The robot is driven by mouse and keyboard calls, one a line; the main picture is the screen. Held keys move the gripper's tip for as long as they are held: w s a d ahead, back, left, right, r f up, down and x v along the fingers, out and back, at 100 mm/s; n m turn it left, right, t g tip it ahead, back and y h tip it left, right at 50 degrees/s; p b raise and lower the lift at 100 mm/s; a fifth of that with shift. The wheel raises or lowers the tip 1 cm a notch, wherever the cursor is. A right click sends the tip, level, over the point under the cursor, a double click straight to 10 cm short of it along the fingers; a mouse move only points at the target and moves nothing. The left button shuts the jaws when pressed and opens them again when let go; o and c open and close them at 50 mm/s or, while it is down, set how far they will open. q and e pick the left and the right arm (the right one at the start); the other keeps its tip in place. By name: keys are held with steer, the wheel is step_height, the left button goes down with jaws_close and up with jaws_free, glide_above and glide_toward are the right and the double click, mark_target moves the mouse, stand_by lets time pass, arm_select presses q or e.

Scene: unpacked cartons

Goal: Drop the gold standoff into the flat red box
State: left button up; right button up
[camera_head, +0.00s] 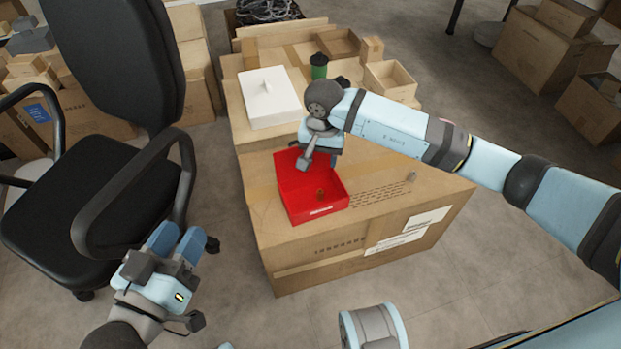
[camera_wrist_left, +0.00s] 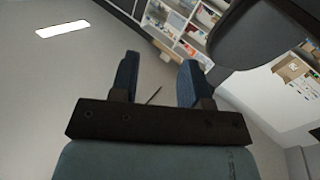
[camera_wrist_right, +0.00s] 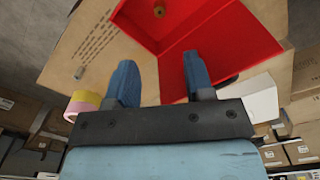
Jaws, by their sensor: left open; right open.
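The flat red box (camera_head: 299,206) sits open on top of a large carton. The gold standoff (camera_head: 320,194) lies inside it, near its front wall. In the right wrist view the standoff (camera_wrist_right: 159,10) shows against the red floor of the box (camera_wrist_right: 205,50). My right gripper (camera_wrist_right: 155,80) is open and empty, above the back part of the box and apart from the standoff. In the head view the right wrist hides part of the box's back edge. My left gripper (camera_head: 176,240) is open and empty, in front of the chair and left of the carton.
The large carton (camera_head: 265,245) bears a small grey piece (camera_head: 411,177) right of the box. A white box (camera_head: 270,97), a green cup (camera_head: 319,66) and open cartons stand behind. An office chair (camera_head: 110,100) is at the left. The carton's front right top is clear.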

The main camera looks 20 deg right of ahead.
arm_select(q)
step_height(320, 180, up, 4)
steer(key=shift+a+f+t+p, duration=0.15)
steer(key=shift+t+p, duration=0.65)
steer(key=shift+p, duration=0.1)
arm_select(e)
step_height(320, 180, up, 8)
